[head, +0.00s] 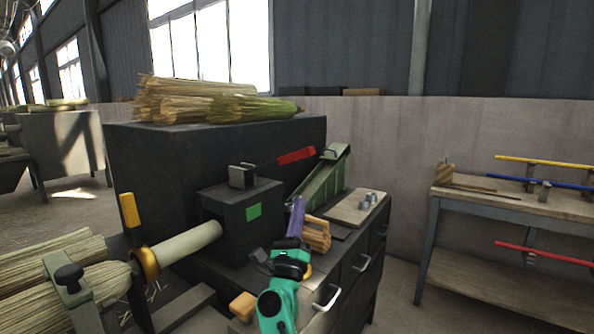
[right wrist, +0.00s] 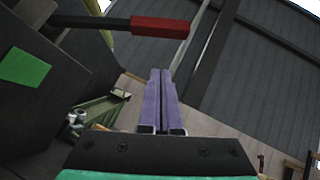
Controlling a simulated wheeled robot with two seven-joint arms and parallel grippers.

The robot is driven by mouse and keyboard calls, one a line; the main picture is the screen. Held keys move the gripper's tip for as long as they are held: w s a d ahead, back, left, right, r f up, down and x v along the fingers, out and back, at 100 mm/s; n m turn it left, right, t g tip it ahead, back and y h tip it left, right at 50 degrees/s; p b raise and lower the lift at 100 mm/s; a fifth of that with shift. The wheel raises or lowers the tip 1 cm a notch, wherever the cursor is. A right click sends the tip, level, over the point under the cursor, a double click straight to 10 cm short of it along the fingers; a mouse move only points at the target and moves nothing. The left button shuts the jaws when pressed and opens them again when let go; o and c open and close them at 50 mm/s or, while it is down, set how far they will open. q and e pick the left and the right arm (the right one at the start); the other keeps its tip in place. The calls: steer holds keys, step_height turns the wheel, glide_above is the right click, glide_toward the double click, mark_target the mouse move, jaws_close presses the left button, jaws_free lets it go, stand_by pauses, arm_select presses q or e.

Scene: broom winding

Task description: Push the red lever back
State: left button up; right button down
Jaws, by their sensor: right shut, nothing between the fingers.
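The red lever grip (head: 296,156) is at the end of a black rod that slants up to the right from a bracket on top of a black box with a green square. The red grip also shows in the right wrist view (right wrist: 160,27), above and beyond my fingers. My right gripper (head: 298,202) has purple fingers pressed together and empty; they also fill the middle of the right wrist view (right wrist: 162,78). In the head view it is below the lever grip and right of the box, apart from the grip. My left gripper is not in view.
The black box (head: 232,236) stands on a dark workbench with drawers. A green sloped piece (head: 322,180), a wooden board (head: 350,209) and a small straw bundle (head: 318,234) are close to my right gripper. Broom straw (head: 165,108) lies on a cabinet behind. A side table is at right.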

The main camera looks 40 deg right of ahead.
steer(key=w+d+r+p, duration=0.2)
steer(key=w+d+r, duration=0.1)
steer(key=r, duration=0.4)
steer(key=shift+w+r+p, duration=0.2)
steer(key=shift+w+p, duration=0.2)
steer(key=shift+w, duration=0.2)
